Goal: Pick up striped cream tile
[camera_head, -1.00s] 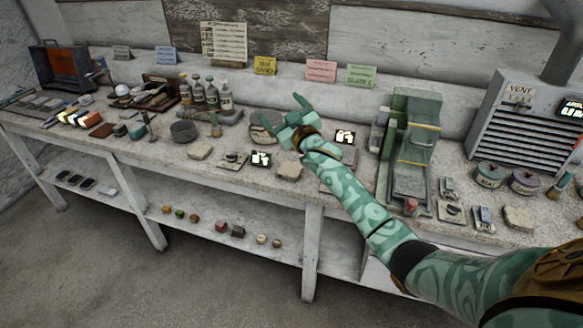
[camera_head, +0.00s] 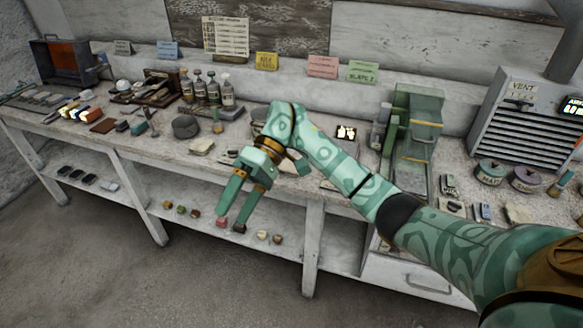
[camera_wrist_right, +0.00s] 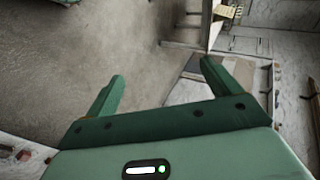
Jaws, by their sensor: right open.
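I cannot single out a striped cream tile in either view; no stripes can be made out at this size. A plain cream slab (camera_head: 201,146) lies near the bench's front edge, left of my right arm. My right gripper (camera_head: 231,219) is open and points down in front of the bench, its fingertips overlapping cubes on the lower shelf in the picture. My forearm hides part of the bench top. My left gripper is not in view.
The bench top (camera_head: 110,147) is crowded with bottles (camera_head: 214,92), a dark round pot (camera_head: 186,127) and a green machine (camera_head: 411,140). A vent unit (camera_head: 524,120) stands at right. The lower shelf holds small cubes (camera_head: 181,210) and dark slabs (camera_head: 89,180). The floor in front is clear.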

